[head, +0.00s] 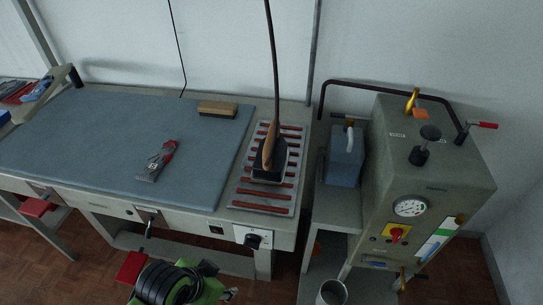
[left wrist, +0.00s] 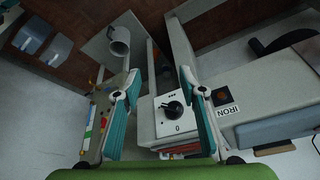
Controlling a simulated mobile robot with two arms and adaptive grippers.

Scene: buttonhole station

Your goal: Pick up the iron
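The iron (head: 270,160) stands on a rest (head: 243,207) with red strips at the right end of the ironing table. It has a dark body, a wooden handle and a dark cord that rises from it. My left gripper (head: 217,281) is low in front of the table, below and apart from the iron. In the left wrist view its fingers (left wrist: 160,78) are spread wide with nothing held between them. I cannot make out the iron in that view. My right gripper is in neither view.
A brush (head: 217,109) and a grey-and-red item (head: 156,162) lie on the blue pad (head: 90,130). A control box with a knob (head: 254,238) hangs on the table's front.

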